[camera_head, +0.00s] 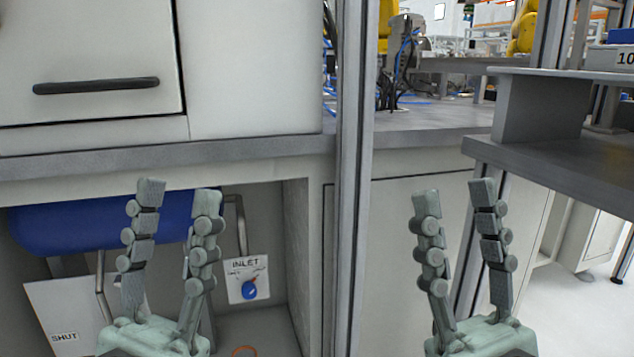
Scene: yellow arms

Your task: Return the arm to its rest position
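My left gripper (178,192) stands upright at the lower left, in front of an open cabinet bay. Its two fingers are apart with nothing between them. My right gripper (454,192) stands upright at the lower right, in front of a pale cabinet panel and a metal post. Its fingers are also apart and empty. Both grippers point upward, and their arms below are cut off by the bottom edge. The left fingers partly cover a blue tank (75,228) in the bay.
An inlet plate (240,290) with a blue knob and a plate marked "SHUT" (65,337) sit in the bay. A grey worktop (250,150) runs above. A drawer (90,50) is upper left. A vertical metal post (352,130) stands mid-view. A shelf (590,155) juts in at right.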

